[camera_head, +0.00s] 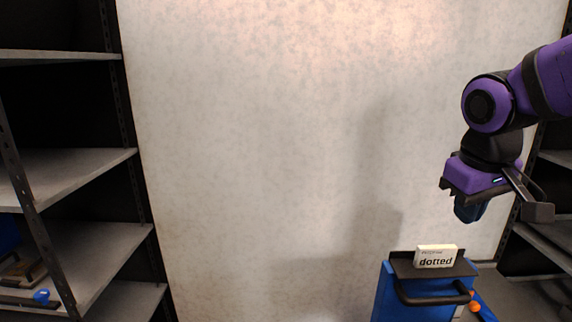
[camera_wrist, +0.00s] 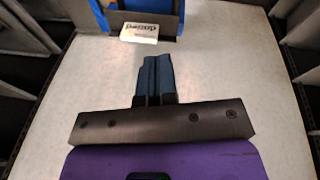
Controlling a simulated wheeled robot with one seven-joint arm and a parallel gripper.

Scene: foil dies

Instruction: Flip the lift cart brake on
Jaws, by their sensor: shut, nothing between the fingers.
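The lift cart (camera_head: 384,298), blue with a dark top and a black handle (camera_head: 432,299), stands at the lower right of the head view, cut off by the bottom edge. Its blue and dark parts also show at the top of the wrist view (camera_wrist: 114,18). I cannot pick out a brake for certain. My gripper (camera_head: 468,212) hangs above and slightly right of the cart, apart from it. In the wrist view its two dark blue fingers (camera_wrist: 154,78) lie together, shut and empty.
A white block labelled "dotted" (camera_head: 436,257) rests on the cart's top. A small orange part (camera_head: 474,305) shows beside the cart's right side. Grey shelves (camera_head: 75,170) stand at left, more at right (camera_head: 555,235). A pale wall (camera_head: 270,150) fills the middle.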

